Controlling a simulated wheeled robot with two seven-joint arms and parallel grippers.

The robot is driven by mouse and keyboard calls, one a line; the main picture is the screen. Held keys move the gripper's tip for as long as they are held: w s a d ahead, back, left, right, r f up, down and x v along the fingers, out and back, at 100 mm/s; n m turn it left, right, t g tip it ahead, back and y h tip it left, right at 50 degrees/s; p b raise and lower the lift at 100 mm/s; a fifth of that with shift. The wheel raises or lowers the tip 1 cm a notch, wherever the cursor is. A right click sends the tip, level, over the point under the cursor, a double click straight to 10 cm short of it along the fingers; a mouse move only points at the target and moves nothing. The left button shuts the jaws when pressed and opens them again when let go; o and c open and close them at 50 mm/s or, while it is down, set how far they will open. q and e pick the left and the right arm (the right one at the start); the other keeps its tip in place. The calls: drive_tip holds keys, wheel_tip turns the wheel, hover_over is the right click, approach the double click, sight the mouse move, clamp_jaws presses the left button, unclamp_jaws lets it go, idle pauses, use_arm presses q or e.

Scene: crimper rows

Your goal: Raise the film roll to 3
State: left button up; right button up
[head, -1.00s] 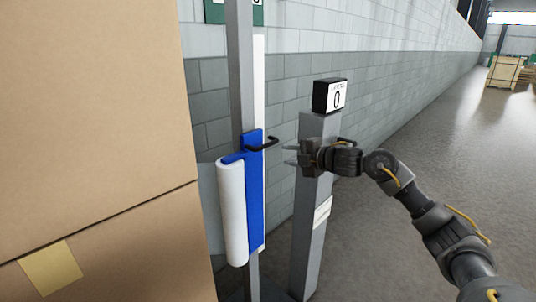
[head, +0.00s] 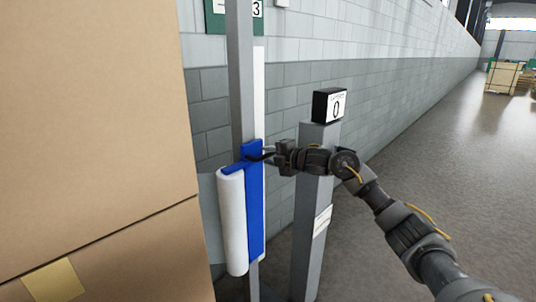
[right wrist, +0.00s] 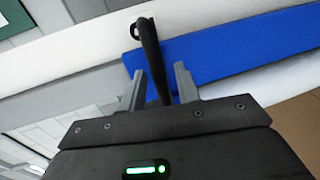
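The white film roll (head: 232,225) hangs upright on a blue carriage (head: 256,210) on a grey upright post (head: 240,80). A black handle (head: 259,157) sticks out from the carriage near its top. My right gripper (head: 274,155) is at this handle. In the right wrist view the handle (right wrist: 149,45) runs between the two fingers of the right gripper (right wrist: 160,82), with gaps beside it, so the gripper is open around it. The blue carriage also shows there (right wrist: 230,50). My left gripper is out of view.
A shorter grey post (head: 310,200) carries a black box (head: 329,105) reading 0, close beside my right forearm. Large cardboard boxes (head: 95,110) fill the left. A block wall (head: 390,85) is behind. The floor on the right is clear, with a crate (head: 502,77) far off.

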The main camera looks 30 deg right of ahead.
drive_tip(key=shift+w+a+f, duration=0.1)
drive_tip(key=shift+w+a, duration=0.1)
drive_tip(key=shift+w, duration=0.2)
drive_tip(key=shift+c, duration=0.3)
clamp_jaws()
